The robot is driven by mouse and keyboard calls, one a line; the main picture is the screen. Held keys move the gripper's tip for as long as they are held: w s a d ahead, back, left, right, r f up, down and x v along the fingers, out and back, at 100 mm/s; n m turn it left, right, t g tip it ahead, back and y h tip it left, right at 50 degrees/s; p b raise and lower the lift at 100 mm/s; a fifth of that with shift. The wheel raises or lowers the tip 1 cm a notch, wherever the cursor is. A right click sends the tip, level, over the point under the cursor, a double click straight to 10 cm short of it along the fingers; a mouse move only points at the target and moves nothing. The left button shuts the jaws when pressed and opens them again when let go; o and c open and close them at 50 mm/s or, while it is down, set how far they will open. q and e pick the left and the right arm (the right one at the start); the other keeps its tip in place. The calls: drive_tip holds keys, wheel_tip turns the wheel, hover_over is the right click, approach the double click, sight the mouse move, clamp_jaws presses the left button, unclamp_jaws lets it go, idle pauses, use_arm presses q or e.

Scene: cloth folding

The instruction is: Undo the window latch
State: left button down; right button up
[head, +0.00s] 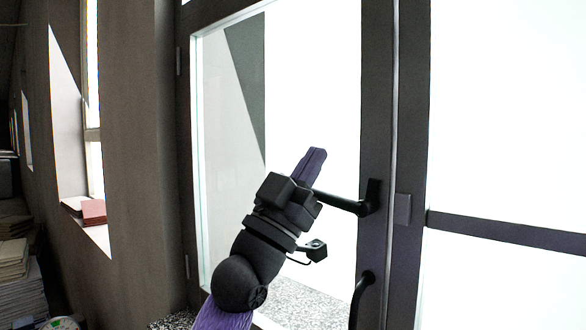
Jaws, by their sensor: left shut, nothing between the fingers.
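The dark window or door frame (377,110) holds a black lever latch (350,205) on its stile. The lever points left, roughly level and sloping up slightly to its left end. My left gripper (316,153) has purple fingers, shut and empty. It is in front of the glass, at the left end of the lever, and overlaps it in the picture. I cannot tell whether they touch. The lever's left end is hidden behind the gripper. My right gripper is not in view.
A curved black pull handle (362,292) sits below the latch on the same stile. A dark crossbar (510,233) spans the bright pane at right. Books or papers (18,285) are stacked at the lower left. A sill with a reddish book (93,211) is at left.

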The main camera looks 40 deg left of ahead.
sight(334, 197)
use_arm(q)
drive_tip(key=f, duration=0.4)
drive_tip(key=shift+w+a, duration=0.2)
drive_tip(key=shift+w, duration=0.1)
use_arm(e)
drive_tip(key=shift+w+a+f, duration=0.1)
